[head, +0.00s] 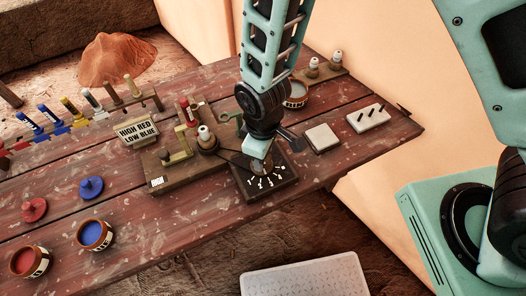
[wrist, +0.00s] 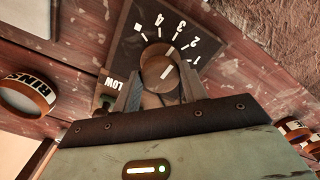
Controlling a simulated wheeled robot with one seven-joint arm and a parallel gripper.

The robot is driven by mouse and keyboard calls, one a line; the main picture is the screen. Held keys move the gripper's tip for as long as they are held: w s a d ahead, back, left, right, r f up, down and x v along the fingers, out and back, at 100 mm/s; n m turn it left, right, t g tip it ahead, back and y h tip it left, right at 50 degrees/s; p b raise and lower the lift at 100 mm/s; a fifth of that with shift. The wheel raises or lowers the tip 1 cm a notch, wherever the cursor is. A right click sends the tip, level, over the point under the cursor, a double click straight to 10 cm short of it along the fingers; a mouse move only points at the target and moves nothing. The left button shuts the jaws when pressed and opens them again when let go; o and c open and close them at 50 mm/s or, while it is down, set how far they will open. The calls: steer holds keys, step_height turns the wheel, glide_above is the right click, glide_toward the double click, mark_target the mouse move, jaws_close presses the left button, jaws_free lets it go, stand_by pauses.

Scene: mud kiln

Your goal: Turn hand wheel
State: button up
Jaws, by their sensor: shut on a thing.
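My gripper (wrist: 158,98) is shut on the knob, a finger on either side. The fingers and palm hide its near part. In the head view the dial plate (head: 267,192) lies at the table's front edge, with my gripper (head: 262,166) over it from above.
A wooden block with a brass lever (head: 178,158) stands left of the dial. A sign (head: 137,130) reads HIGH RED LOW BLUE. A pale square tile (head: 321,138) and a switch block (head: 367,117) lie to the right. Red (head: 28,262) and blue (head: 94,235) pots stand front left.

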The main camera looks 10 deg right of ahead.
steer(key=m, duration=0.5)
steer(key=shift+a+r+m+p, duration=0.1)
steer(key=shift+m+p, duration=0.2)
steer(key=shift+m, duration=0.1)
steer(key=m+p, duration=0.1)
steer(key=m, duration=0.4)
steer(key=shift+m, duration=0.3)
steer(key=shift+a, duration=0.1)
steer(key=o, duration=1)
steer(key=shift+c, duration=0.2)
step_height(320, 180, up, 17)
steer(key=shift+r, duration=0.15)
